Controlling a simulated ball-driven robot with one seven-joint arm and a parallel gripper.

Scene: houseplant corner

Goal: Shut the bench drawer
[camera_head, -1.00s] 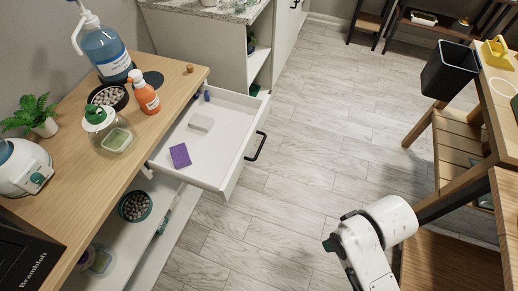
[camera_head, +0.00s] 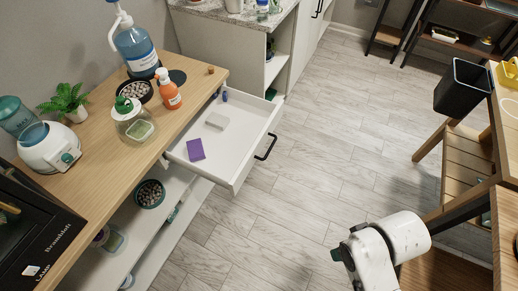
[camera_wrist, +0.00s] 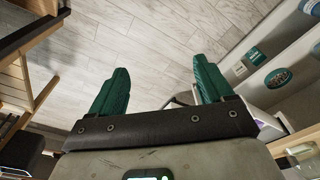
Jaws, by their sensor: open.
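The bench drawer (camera_head: 238,167) is white and stands pulled out from under the wooden bench top (camera_head: 101,157). Its black handle (camera_head: 266,147) is on the front panel. Inside lie a purple block (camera_head: 196,149), a pale grey block (camera_head: 217,120) and small blue items near the back. Part of the drawer (camera_wrist: 262,123) shows behind and right of the right finger. In the head view my arm is at the lower right, apart from the drawer; the fingertips are hidden there.
On the bench stand a blue pump bottle (camera_head: 136,48), an orange bottle (camera_head: 168,90), a glass jar (camera_head: 133,121) and a plant (camera_head: 67,101). A wooden stand with a black bin (camera_head: 461,87) is at right. The floor between is clear.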

